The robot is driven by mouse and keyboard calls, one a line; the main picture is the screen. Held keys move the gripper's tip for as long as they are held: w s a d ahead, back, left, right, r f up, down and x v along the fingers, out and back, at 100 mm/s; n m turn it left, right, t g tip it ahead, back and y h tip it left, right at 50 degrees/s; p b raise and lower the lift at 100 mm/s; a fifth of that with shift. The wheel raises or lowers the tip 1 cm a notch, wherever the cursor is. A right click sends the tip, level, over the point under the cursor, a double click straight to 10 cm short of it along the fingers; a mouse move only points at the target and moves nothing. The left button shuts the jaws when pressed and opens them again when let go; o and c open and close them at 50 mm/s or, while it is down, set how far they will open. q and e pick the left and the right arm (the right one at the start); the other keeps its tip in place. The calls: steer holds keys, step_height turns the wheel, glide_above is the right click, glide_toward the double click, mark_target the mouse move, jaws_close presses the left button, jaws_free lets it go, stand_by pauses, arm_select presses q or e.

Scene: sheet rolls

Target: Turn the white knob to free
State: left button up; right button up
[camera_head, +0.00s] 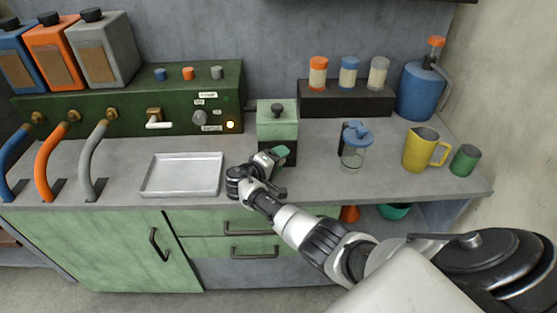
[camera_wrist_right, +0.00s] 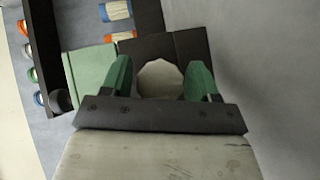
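A pale, faceted round knob (camera_wrist_right: 159,79) shows in the right wrist view, in front of a dark panel beside a green block. My right gripper (camera_wrist_right: 160,82) has one green fingertip on each side of it, with small gaps between them and the knob. In the head view my right gripper (camera_head: 276,158) is low in front of the green-and-dark box (camera_head: 277,128), and the pale knob is hidden there. A grey round knob (camera_head: 199,118) with small labels around it is on the green machine (camera_head: 100,120), away from the gripper. My left gripper is not in view.
A metal tray (camera_head: 182,175) lies left of the gripper. A glass jar with a blue lid (camera_head: 356,150) stands to the right, then a yellow pitcher (camera_head: 418,150) and a green cup (camera_head: 464,161). Jars on a dark rack (camera_head: 345,101) stand behind.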

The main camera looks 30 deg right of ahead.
steer(key=shift+o, duration=0.9)
steer(key=b+v, duration=0.1)
steer(key=v, duration=1)
